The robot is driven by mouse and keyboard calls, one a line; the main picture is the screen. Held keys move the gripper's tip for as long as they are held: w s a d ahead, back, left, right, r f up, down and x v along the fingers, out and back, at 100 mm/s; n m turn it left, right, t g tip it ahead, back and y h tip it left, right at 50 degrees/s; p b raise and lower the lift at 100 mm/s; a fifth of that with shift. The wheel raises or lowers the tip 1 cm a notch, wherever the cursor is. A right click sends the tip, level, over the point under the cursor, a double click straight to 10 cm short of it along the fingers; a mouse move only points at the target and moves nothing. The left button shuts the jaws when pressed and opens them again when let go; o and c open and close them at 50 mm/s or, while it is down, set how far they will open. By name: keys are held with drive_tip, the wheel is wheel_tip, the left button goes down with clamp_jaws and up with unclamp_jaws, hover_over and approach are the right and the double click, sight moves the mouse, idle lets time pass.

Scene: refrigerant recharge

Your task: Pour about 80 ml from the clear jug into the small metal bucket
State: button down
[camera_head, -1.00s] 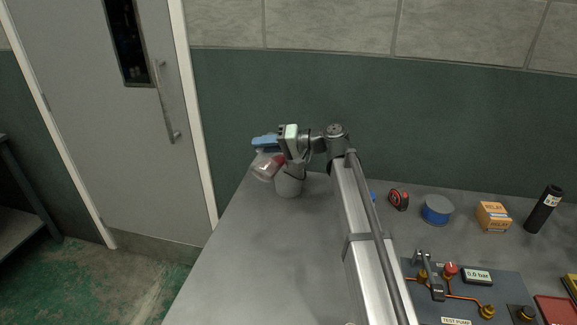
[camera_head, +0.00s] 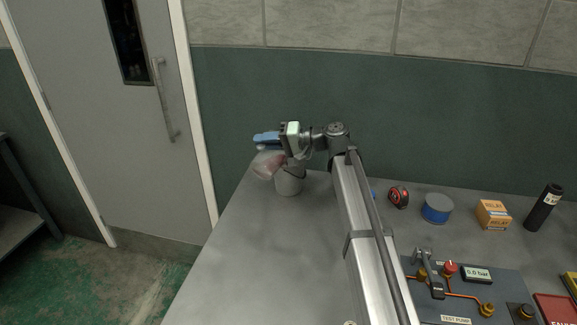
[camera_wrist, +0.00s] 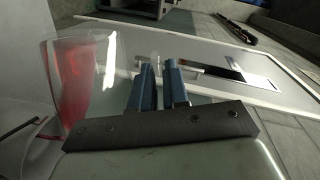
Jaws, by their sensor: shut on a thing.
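The clear jug (camera_head: 266,164) is tilted, with red liquid inside, beside and slightly above the small metal bucket's rim. The jug also fills the left of the wrist view (camera_wrist: 112,62), its red liquid lying along the left side. My gripper (camera_head: 266,138) is shut on the jug; its blue fingers (camera_wrist: 160,88) show in the wrist view. The small grey metal bucket (camera_head: 289,183) stands upright on the bench, just right of and below the jug. The bucket's inside and any stream into it cannot be made out.
The grey bench (camera_head: 255,255) is clear in front of the bucket. To the right lie a tape measure (camera_head: 399,197), a blue spool (camera_head: 437,209), an orange box (camera_head: 493,214) and a black cylinder (camera_head: 543,208). A test pump panel (camera_head: 455,300) sits at front right.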

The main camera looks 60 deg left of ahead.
sight(258, 161)
drive_tip(key=shift+w, duration=0.1)
drive_tip(key=shift+s+d+n+t, duration=0.25)
drive_tip(key=shift+s+n, duration=0.1)
drive_tip(key=shift+s, duration=0.1)
drive_tip(key=shift+s+d+n+t, duration=0.25)
drive_tip(key=shift+s+n, duration=0.1)
drive_tip(key=shift+s, duration=0.1)
drive_tip(key=shift+s+d+f+n+t, duration=0.15)
drive_tip(key=shift+s+f+n, duration=0.15)
drive_tip(key=shift+f+n, duration=0.2)
drive_tip(key=shift+s+d+f+n+t, duration=0.15)
drive_tip(key=shift+s+f+n, duration=0.1)
drive_tip(key=shift+f+n, duration=0.2)
drive_tip(key=shift+a, duration=0.1)
drive_tip(key=shift+s+f+n+t, duration=0.1)
drive_tip(key=shift+s+n+t, duration=0.15)
drive_tip(key=shift+n+t, duration=0.15)
drive_tip(key=shift+f, duration=0.3)
drive_tip(key=shift+s, duration=0.1)
